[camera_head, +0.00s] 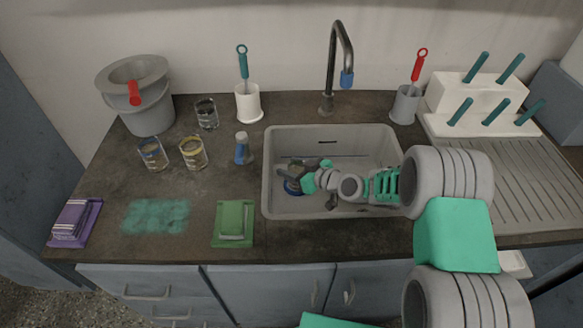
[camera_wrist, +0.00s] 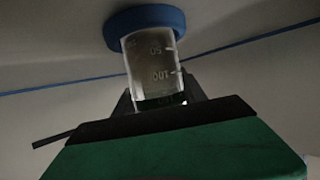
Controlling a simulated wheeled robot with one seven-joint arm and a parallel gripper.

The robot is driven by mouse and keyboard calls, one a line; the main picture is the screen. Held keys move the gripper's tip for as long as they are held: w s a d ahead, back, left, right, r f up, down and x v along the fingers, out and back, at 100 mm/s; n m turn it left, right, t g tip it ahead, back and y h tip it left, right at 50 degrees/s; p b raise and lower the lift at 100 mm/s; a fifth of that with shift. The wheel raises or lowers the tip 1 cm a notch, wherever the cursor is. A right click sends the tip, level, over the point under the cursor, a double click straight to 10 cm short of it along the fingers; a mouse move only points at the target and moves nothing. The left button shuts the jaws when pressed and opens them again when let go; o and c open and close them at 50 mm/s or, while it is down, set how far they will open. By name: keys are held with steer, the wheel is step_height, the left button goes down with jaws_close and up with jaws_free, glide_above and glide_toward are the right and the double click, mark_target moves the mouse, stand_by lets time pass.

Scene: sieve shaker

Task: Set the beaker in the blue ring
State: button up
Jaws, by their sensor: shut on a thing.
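The beaker (camera_wrist: 153,65) is clear glass with white markings that read upside down in the wrist view. My gripper (camera_wrist: 160,100) is shut on it near the lower end in that view. The beaker's other end meets the blue ring (camera_wrist: 145,18), overlapping it in the picture. I cannot tell whether it is seated in the ring or just in front of it. In the head view my gripper (camera_head: 296,174) is inside the sink, and the blue ring (camera_head: 291,188) shows partly below it on the sink floor. The beaker is mostly hidden there by the fingers.
The grey sink (camera_head: 272,202) has walls around my gripper. Several glasses stand left of it, including one with a blue band (camera_head: 153,154) and one with a yellow band (camera_head: 193,153). The tap (camera_head: 335,60) rises behind. A green sponge tray (camera_head: 233,223) lies front left.

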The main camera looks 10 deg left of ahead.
mark_target(292, 165)
steer(key=shift+f+b, duration=0.35)
steer(key=o, duration=1.6)
step_height(292, 165, up, 9)
steer(key=p, duration=0.5)
steer(key=shift+w+r, duration=0.1)
steer(key=d+r+m+t+h+p, duration=0.1)
steer(key=d+r+m+t+h, duration=0.1)
steer(key=d+r, duration=0.3)
steer(key=s+d+r+m+t+h+p, duration=0.1)
steer(key=d+r+m+t+h+p, duration=0.1)
steer(key=d, duration=0.7)
steer(key=s+d+r+m+t+h+p, duration=0.1)
steer(key=d+r+m+t+h+p, duration=0.1)
steer(key=d+r+m+h, duration=0.2)
steer(key=shift+s+d+r+m, duration=0.1)
steer(key=shift+d+r+m, duration=0.1)
steer(key=shift+d+r, duration=0.85)
steer(key=shift+s+d+r+m, duration=0.1)
steer(key=shift+d+r+m, duration=0.1)
steer(key=shift+d+r, duration=0.8)
